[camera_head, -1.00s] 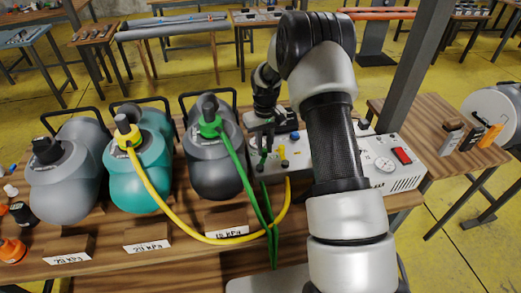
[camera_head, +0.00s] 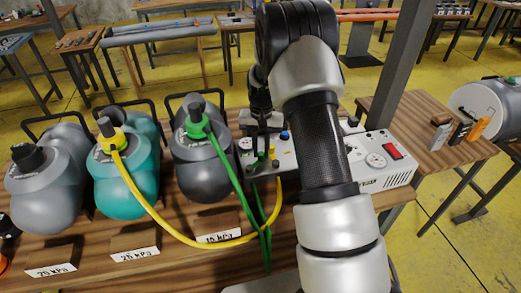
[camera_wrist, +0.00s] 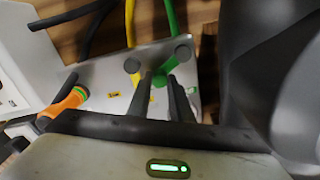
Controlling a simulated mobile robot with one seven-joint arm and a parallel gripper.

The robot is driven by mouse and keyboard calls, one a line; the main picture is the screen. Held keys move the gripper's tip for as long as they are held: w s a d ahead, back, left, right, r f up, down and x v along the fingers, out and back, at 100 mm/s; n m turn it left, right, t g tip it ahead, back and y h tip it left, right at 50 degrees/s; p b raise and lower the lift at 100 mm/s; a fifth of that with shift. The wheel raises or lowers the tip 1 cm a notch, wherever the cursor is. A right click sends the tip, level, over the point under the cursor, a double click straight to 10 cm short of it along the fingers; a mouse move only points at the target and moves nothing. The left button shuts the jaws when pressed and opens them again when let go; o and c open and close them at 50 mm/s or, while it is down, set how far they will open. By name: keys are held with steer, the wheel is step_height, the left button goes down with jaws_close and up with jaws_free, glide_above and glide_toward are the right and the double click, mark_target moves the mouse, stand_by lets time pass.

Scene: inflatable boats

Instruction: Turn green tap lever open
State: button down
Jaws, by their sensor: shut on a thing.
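The green tap lever (camera_wrist: 161,79) shows in the wrist view between my fingertips, below the green hose fitting (camera_wrist: 183,50). My gripper (camera_wrist: 160,80) is shut on it. The yellow tap (camera_wrist: 134,78) is just left of the fingers, with its own hose. In the head view my gripper (camera_head: 262,143) is low over the left end of the white control box (camera_head: 355,160). There the lever is largely hidden by the fingers. The green hose (camera_head: 227,165) runs from the box to the dark grey pump (camera_head: 200,160).
A teal pump (camera_head: 125,180) and a grey pump (camera_head: 45,185) stand left on the wooden bench. Pressure labels stand in front. The yellow hose (camera_head: 150,208) loops across the front. A grey post (camera_head: 405,60) rises behind the box. An orange fitting (camera_wrist: 65,102) lies left in the wrist view.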

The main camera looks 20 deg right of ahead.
mark_target(261, 154)
stand_by(0.3)
steer(key=c, duration=1.6)
jaws_free()
step_height(261, 154, up, 17)
steer(key=shift+r, duration=0.2)
steer(key=shift+r, duration=0.1)
steer(key=s+a+r+n+t+p, duration=0.2)
steer(key=s+a+r+t+p, duration=0.1)
steer(key=s+r, duration=1.2)
steer(key=s+t, duration=0.1)
steer(key=s, duration=0.4)
steer(key=s+a+n+p, duration=0.1)
steer(key=s, duration=0.5)
steer(key=s+n+t, duration=0.1)
steer(key=s, duration=0.4)
steer(key=shift+s+a+t, duration=0.15)
steer(key=shift+a+t, duration=0.1)
steer(key=shift+t, duration=0.05)
